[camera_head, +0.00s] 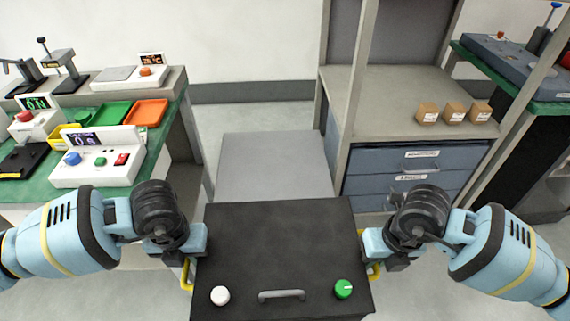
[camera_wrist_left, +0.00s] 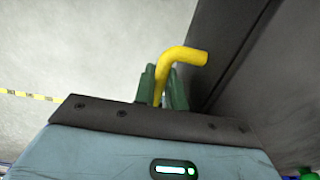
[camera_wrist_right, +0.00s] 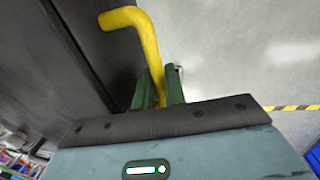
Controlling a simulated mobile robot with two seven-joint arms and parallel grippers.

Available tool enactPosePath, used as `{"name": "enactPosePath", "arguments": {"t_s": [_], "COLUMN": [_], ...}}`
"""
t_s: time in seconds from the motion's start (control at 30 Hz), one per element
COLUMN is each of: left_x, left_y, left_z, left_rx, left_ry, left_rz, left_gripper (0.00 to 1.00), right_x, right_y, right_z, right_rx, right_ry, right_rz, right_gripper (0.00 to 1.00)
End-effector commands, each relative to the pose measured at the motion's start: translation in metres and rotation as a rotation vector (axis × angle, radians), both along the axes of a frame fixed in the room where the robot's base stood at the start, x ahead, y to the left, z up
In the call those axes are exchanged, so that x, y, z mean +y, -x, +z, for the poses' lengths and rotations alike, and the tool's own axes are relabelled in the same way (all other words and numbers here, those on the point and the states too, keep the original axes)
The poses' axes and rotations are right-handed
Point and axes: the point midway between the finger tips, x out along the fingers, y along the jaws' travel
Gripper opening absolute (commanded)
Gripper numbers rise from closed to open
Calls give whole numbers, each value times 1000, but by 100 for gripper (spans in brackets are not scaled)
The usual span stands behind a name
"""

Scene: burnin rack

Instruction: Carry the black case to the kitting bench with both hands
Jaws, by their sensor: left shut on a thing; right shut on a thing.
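The black case (camera_head: 275,245) is in front of me at the bottom of the head view, with a white knob, a grey handle and a green knob on its top. A yellow handle is on each side. My left gripper (camera_wrist_left: 165,90) is shut on the left yellow handle (camera_wrist_left: 182,57). My right gripper (camera_wrist_right: 160,88) is shut on the right yellow handle (camera_wrist_right: 135,22). In the head view the handles are mostly hidden by the grippers. What is under the case is hidden. I cannot tell which surface is the kitting bench.
A bench with a green mat (camera_head: 115,180) at left holds button boxes, an orange tray (camera_head: 146,112) and a green tray (camera_head: 112,114). A grey platform (camera_head: 272,165) lies beyond the case. A shelf (camera_head: 385,120) with several small boxes and blue drawers (camera_head: 405,158) stands right. Another green-topped bench (camera_head: 520,75) is far right.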

Motion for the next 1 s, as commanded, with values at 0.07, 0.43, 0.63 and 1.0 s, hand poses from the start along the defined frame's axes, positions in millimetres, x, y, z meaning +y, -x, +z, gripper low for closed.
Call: {"name": "enactPosePath", "arguments": {"t_s": [0.07, 0.43, 0.63, 1.0], "left_x": [1, 1, 1, 1], "left_y": [-1, -2, -3, -5], "left_z": [1, 13, 34, 74], "left_rx": [-4, -4, -5, -5], "left_ry": [-1, 0, 0, 0], "left_rz": [4, 5, 4, 4], "left_gripper": [0, 0, 0, 0], "right_x": [-1, 0, 0, 0], "right_y": [-1, -2, -2, -4], "right_z": [1, 14, 34, 74], "right_rx": [-2, -5, -4, -5], "right_ry": [1, -1, 0, -2], "right_rz": [-1, -1, -1, -2], "right_gripper": [0, 0, 0, 0]}}
